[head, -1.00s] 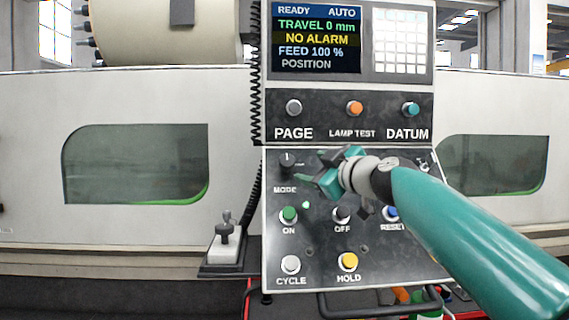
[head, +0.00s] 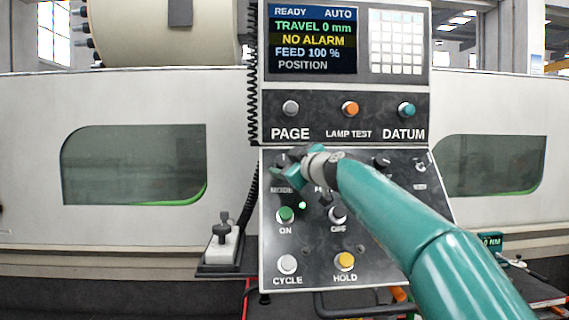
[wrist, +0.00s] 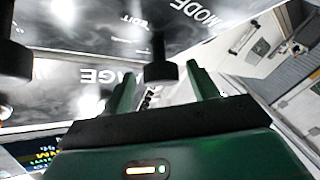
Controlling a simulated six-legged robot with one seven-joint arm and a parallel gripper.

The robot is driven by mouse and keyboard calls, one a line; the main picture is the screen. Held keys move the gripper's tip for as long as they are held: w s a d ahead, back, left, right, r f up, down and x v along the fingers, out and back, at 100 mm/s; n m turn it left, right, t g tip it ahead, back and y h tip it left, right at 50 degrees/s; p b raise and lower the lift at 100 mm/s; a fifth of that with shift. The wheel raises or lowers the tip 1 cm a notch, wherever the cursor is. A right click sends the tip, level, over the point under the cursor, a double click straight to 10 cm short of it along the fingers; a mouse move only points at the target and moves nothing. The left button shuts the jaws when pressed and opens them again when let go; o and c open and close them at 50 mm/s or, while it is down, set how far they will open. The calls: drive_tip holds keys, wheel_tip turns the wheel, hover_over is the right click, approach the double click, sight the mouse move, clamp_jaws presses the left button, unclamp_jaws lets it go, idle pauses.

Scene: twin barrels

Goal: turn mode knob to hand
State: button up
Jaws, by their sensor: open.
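The mode knob (wrist: 160,72) is a black round knob above the MODE label (head: 282,190) on the sloped control panel. In the wrist view it shows between my two green fingers, near their tips. I cannot tell whether either finger touches it. In the head view my gripper (head: 289,170) covers most of the knob, so its pointer cannot be read. My gripper is open, with nothing held. The screen (head: 315,40) above reads READY and AUTO.
Another black knob (wrist: 12,58) sits beside it in the wrist view. Below are the green ON button (head: 286,215), OFF button (head: 338,214), CYCLE button (head: 287,263) and yellow HOLD button (head: 345,260). A coiled black cable (head: 254,90) hangs along the panel's left edge.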

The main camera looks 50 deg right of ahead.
drive_tip(key=shift+w+d, duration=0.15)
drive_tip(key=shift+w, duration=0.35)
drive_tip(key=c, duration=1)
drive_tip(key=shift+m+h, duration=0.5)
drive_tip(key=shift+m, duration=0.1)
drive_tip(key=m+g+h, duration=0.1)
drive_tip(key=m+h, duration=0.1)
drive_tip(key=m, duration=0.1)
drive_tip(key=m+h, duration=0.2)
drive_tip(key=m, duration=0.1)
drive_tip(key=shift+w+g+h, duration=0.1)
drive_tip(key=shift+g+h, duration=0.3)
drive_tip(key=shift+m+g+h, duration=0.3)
drive_tip(key=shift+m+h, duration=0.3)
drive_tip(key=shift+m, duration=0.4)
drive_tip(key=shift+m+g+h, duration=1)
drive_tip(key=shift+m+g, duration=0.2)
drive_tip(key=shift+m, duration=0.6)
drive_tip(key=shift+r+m+g+h, duration=0.1)
drive_tip(key=shift+m+g+h, duration=0.8)
drive_tip(key=shift+m+g, duration=1.1)
